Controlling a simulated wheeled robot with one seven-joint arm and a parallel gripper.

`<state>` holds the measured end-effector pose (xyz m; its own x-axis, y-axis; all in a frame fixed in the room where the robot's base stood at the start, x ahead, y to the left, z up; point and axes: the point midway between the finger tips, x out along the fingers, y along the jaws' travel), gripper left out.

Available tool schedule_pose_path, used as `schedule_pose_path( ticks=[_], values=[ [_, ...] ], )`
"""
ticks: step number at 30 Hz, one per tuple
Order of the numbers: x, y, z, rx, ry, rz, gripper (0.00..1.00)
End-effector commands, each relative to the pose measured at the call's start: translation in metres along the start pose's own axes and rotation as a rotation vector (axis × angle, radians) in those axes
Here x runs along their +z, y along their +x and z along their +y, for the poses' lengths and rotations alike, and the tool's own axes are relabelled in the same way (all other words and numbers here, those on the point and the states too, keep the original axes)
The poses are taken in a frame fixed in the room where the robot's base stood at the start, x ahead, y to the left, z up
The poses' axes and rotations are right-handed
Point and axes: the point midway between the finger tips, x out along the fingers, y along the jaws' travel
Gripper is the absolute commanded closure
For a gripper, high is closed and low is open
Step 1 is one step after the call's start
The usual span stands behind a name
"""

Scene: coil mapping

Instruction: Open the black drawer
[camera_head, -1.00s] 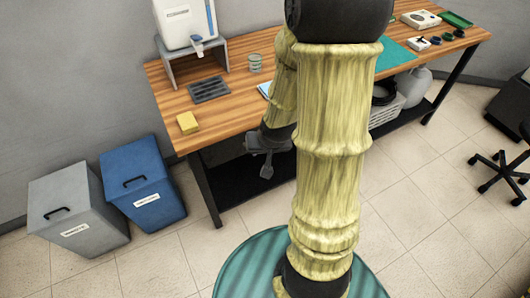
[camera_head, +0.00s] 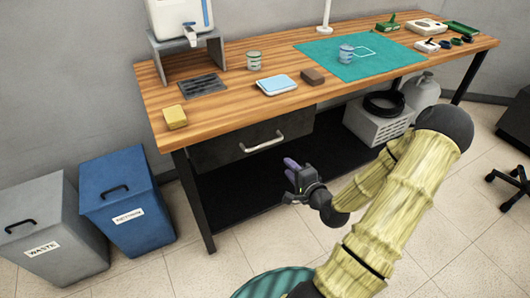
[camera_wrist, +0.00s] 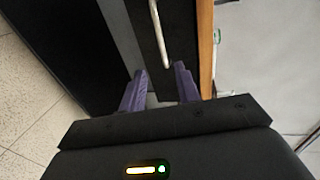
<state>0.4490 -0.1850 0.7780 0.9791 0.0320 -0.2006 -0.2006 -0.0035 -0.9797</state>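The black drawer (camera_head: 230,147) sits under the left part of the wooden table and looks shut. Its pale bar handle (camera_head: 262,143) runs across the middle of its front. In the wrist view the drawer front (camera_wrist: 149,45) stands upright in the picture, with the handle (camera_wrist: 160,32) ahead of the fingers. My gripper (camera_head: 290,168) is in front of the drawer, lower and to the right of the handle. In the wrist view its two purple fingers (camera_wrist: 161,84) are apart with nothing between them. The handle is beyond the fingertips, not between them.
The wooden table (camera_head: 225,115) holds a yellow sponge (camera_head: 174,116), a dark tray, a blue-white pad and a teal mat. A blue bin (camera_head: 128,200) and a grey bin (camera_head: 50,235) stand at left. A grey crate (camera_head: 375,125) is under the table.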

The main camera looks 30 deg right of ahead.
Motion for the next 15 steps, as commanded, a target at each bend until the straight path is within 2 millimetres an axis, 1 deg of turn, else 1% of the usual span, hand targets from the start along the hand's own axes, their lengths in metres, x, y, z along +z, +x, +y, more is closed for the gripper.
schedule_pose_path(
  ticks=[10, 15],
  values=[
    [0.000, 0.002, -0.001, 0.001, -0.004, -0.001, 0.68],
    [0.000, 0.011, 0.002, 0.002, -0.008, -0.002, 0.68]
  ],
)
